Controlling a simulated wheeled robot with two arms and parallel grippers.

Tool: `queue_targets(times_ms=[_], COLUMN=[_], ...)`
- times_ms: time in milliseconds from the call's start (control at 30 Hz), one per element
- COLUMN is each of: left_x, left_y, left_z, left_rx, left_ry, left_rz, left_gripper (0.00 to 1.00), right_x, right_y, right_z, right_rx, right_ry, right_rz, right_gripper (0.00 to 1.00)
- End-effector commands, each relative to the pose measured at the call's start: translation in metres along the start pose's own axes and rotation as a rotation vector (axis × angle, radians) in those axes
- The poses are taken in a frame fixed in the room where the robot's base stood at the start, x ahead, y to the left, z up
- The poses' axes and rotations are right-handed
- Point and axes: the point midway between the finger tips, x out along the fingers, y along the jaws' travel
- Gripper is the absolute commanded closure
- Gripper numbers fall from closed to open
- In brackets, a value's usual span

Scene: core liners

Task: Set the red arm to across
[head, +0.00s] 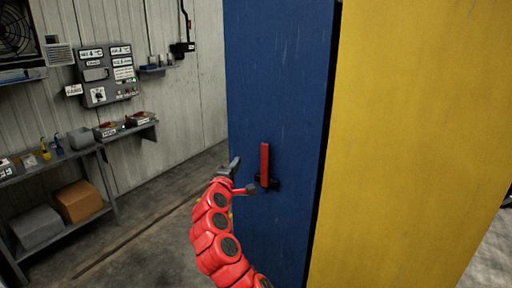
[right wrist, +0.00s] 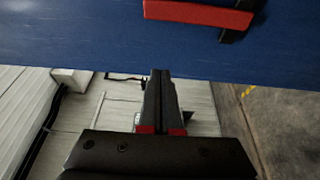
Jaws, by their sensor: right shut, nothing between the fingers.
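The red arm (head: 265,163) is a flat bar standing upright on the blue panel (head: 275,80). Its lower end sits at a dark pivot piece (head: 269,184). My left gripper is in neither view.
A yellow panel (head: 415,130) stands right of the blue one, past a dark gap. At the left, a grey shelf bench (head: 60,160) holds small items, with an orange-brown box (head: 78,201) below. A grey control box (head: 108,73) hangs on the wall. The floor between is clear.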

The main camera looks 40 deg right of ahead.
Motion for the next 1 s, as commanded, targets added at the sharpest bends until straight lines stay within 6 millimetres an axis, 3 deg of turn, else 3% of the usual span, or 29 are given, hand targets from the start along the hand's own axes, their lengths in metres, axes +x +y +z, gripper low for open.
queue_targets(times_ms=[100, 467, 1000], left_x=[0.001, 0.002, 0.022], left_y=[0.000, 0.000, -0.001], left_z=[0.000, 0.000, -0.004], left_rx=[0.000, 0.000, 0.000], left_ry=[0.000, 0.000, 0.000], left_rz=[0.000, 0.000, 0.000], left_gripper=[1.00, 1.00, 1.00], right_x=[0.001, 0.004, 0.067], right_y=[0.004, 0.004, 0.005], right_z=[0.008, 0.007, 0.010], right_rx=[0.000, 0.000, 0.006], right_ry=[-0.029, -0.025, -0.030], right_rz=[-0.010, -0.009, -0.009], right_gripper=[1.00, 1.00, 1.00])
